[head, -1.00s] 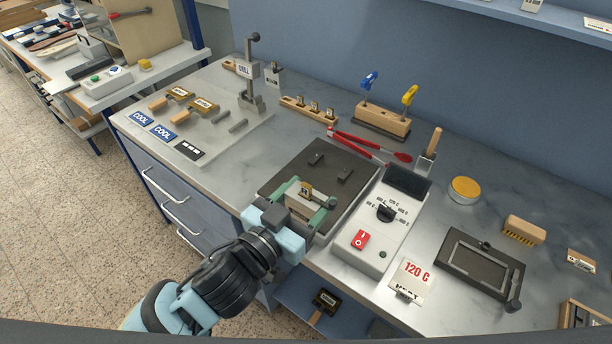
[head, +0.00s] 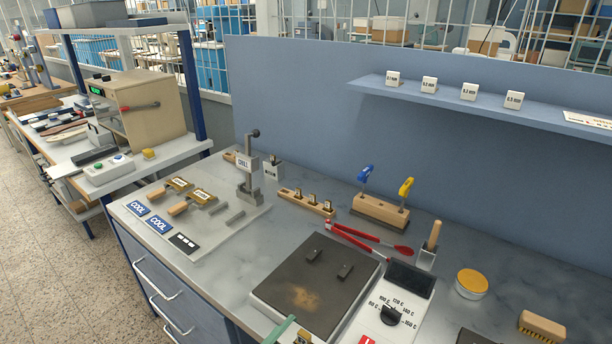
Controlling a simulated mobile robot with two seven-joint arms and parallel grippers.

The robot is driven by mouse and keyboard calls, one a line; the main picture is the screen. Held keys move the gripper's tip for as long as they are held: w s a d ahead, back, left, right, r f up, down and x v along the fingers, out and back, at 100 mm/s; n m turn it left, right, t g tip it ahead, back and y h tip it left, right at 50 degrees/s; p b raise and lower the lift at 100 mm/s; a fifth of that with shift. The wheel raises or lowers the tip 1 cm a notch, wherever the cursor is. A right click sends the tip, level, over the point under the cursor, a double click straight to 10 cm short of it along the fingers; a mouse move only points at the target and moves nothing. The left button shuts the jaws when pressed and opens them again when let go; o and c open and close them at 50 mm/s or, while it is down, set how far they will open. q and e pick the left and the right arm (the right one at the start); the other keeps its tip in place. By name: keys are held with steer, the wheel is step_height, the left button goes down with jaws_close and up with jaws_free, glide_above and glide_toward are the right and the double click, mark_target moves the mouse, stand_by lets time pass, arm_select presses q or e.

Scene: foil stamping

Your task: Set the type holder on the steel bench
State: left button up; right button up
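My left gripper (head: 287,332) shows only at the bottom edge, with one green finger near the front of the hot plate. A small brass-coloured part of what looks like the type holder (head: 303,338) shows beside this finger; the rest of it and the other finger are cut off by the frame. The grey steel bench (head: 225,272) spans the middle of the view, with bare surface left of the hot plate. My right gripper is not in view.
The dark hot plate (head: 325,269) has a brown smear and two small blocks. Its control box (head: 390,312) stands to its right. Two wooden-handled brass tools (head: 190,200) lie on the cooling plate (head: 240,228) at left. Red tongs (head: 360,240) lie behind the hot plate.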

arm_select(q)
steer(key=w+a+f+n+t+y, duration=0.1)
steer(key=a+y, duration=0.4)
steer(key=a, duration=0.5)
steer(key=w+a+f+n+t+y, duration=0.2)
steer(key=a+n+y, duration=0.3)
steer(key=a, duration=0.6)
steer(key=shift+w+f+n+y, duration=0.3)
steer(key=shift+w+f+n, duration=0.35)
steer(key=shift+f, duration=0.25)
steer(key=shift+w, duration=0.1)
steer(key=w+d+r+m+g+h, duration=0.2)
steer(key=d+r+m+h, duration=0.2)
steer(key=d, duration=0.3)
steer(key=w+d+r+m+g+h, duration=0.1)
steer(key=w+d+r+m+h, duration=0.1)
steer(key=d+r+m+h, duration=0.2)
steer(key=shift+d+r+g+h, duration=0.4)
steer(key=shift+d+r+h, duration=0.55)
steer(key=shift+d+h, duration=0.85)
